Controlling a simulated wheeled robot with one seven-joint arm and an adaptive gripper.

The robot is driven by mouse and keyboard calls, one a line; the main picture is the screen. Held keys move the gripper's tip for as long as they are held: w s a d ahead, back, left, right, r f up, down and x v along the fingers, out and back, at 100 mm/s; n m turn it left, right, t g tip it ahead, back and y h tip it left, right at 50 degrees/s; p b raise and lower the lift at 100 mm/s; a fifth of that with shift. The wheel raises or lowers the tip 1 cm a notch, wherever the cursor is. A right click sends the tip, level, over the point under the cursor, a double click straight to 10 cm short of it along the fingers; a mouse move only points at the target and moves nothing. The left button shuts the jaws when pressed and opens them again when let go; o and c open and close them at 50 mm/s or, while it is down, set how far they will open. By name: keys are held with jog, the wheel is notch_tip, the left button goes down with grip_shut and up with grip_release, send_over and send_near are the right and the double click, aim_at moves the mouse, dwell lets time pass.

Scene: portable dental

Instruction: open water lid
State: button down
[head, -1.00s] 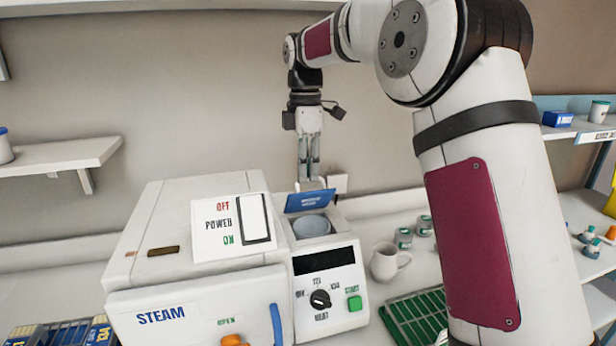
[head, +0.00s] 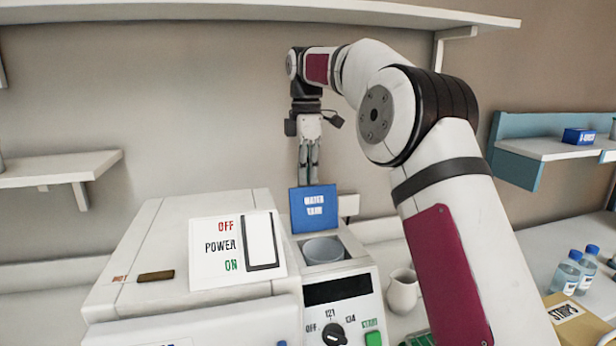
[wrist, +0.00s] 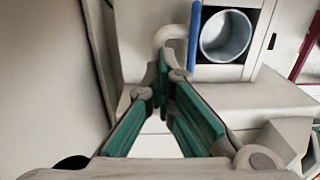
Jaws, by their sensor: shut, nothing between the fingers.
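The blue water tank lid (head: 314,208) stands upright at the back edge of the round tank opening (head: 323,250) on the white steam machine. In the wrist view the lid (wrist: 194,36) shows edge-on beside the open round tank (wrist: 225,36). My gripper (head: 308,180) points down just behind and above the lid's top edge. Its fingers are shut and empty, and they also show in the wrist view (wrist: 166,62). I cannot tell whether a fingertip touches the lid.
The machine's power switch panel (head: 238,247) stands left of the tank, and a dial (head: 334,334) is on its front. A white jug (head: 403,292) stands to the right. Bottles (head: 567,272) stand farther right. Shelves (head: 60,166) are on the wall.

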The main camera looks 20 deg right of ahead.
jog(key=c, duration=2.4)
grip_release()
jog(key=shift+s+f+g, duration=0.1)
jog(key=shift+f+g, duration=0.2)
jog(key=shift+f, duration=0.7)
jog(key=c, duration=1.7)
grip_release()
jog(key=shift+f, duration=0.1)
